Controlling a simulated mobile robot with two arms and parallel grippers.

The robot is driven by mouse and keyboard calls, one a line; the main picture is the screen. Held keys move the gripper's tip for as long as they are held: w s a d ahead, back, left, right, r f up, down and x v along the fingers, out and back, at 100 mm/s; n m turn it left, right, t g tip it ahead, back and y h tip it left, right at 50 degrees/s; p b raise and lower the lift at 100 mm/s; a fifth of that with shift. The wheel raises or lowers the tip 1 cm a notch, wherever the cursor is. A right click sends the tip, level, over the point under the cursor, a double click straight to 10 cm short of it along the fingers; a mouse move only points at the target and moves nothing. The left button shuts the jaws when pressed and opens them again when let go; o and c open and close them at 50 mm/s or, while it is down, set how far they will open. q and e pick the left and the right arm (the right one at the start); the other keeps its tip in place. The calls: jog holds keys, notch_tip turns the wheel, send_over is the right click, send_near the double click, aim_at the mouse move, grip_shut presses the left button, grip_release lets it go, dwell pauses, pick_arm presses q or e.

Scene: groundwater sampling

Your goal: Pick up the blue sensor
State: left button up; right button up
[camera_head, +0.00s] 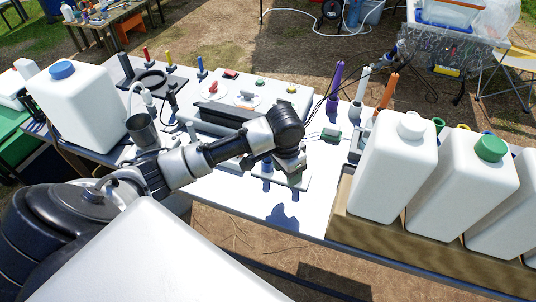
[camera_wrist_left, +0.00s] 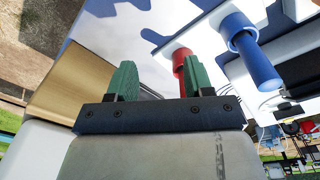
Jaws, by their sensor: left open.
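The blue sensor (camera_wrist_left: 252,52) is a blue cylinder with a wider collar, standing in a white holder in the left wrist view. It lies to the right of my left gripper (camera_wrist_left: 160,76), outside the green fingers and apart from them. A red cylinder (camera_wrist_left: 182,62) in the same view is partly hidden behind the right finger. In the head view, my left gripper (camera_head: 291,164) hangs over the table near a small blue part (camera_head: 267,168) on a white plate; the arm hides much of that spot. The left gripper is open, and nothing shows held in it. My right gripper is out of view.
White jugs stand in a brown crate (camera_head: 345,226) at the right of the table. A grey case (camera_head: 285,92) lies behind the arm. Purple (camera_head: 337,80) and orange (camera_head: 388,90) probes stand upright. A large white jug (camera_head: 85,105) is at left. The front table strip is clear.

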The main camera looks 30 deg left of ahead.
pick_arm(q)
jog(key=w+a+r+n, duration=0.1)
jog(key=w+a+r, duration=0.1)
jog(key=a, duration=0.1)
jog(key=w+a+r+n, duration=0.1)
jog(key=a+r, duration=0.2)
jog(key=w+a+r, duration=0.2)
jog(key=a+r, duration=0.1)
jog(key=a, duration=0.1)
jog(key=shift+w+r+n+g+y, duration=0.1)
jog(key=shift+w+n+g+y, duration=0.2)
jog(key=shift+n+g, duration=0.1)
notch_tip(320, 180, down, 5)
jog(key=shift+f+p, duration=0.1)
jog(key=shift+p, duration=0.35)
jog(key=f, duration=0.1)
jog(key=f+p, duration=0.1)
jog(key=f, duration=0.3)
jog(key=shift+s+d+p, duration=0.25)
jog(key=shift+d+p, duration=0.1)
jog(key=shift+f, duration=0.15)
grip_shut()
